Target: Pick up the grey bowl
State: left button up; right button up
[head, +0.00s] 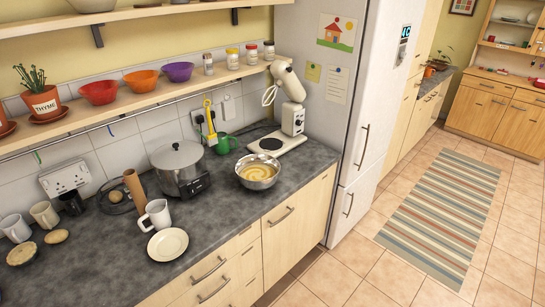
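A grey metal bowl (258,180) stands upright near the front edge of the dark counter (185,245). It has a pale yellow mixture in it. A pale grey dish (92,5) on the top shelf is cut off by the upper picture edge, so I cannot tell its full shape. Neither of my grippers is in the head view, and nothing is seen touching the metal bowl.
Red, orange and purple bowls line the shelf (150,92) above. The tiled floor is clear except for a striped rug (445,210).

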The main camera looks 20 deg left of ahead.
aim_at(257, 172)
jog(key=i, duration=1.35)
jog(key=u, duration=0.05)
